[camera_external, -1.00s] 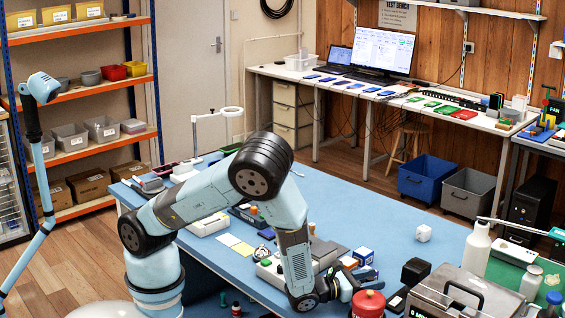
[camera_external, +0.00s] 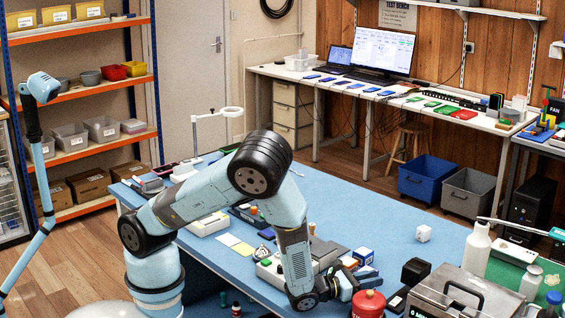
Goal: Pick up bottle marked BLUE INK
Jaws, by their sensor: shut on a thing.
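My gripper (camera_external: 347,287) is low at the front edge of the blue table (camera_external: 390,218), just left of and partly behind a red round-topped can (camera_external: 368,304). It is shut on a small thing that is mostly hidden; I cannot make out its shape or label. No BLUE INK marking is readable in this view. A white and blue box (camera_external: 363,257) stands just beyond the gripper, with dark blue items (camera_external: 366,272) beside it.
A black block (camera_external: 415,270) and a metal case (camera_external: 455,295) stand right of the gripper. A white cube (camera_external: 423,233) lies on the mostly clear back right of the table.

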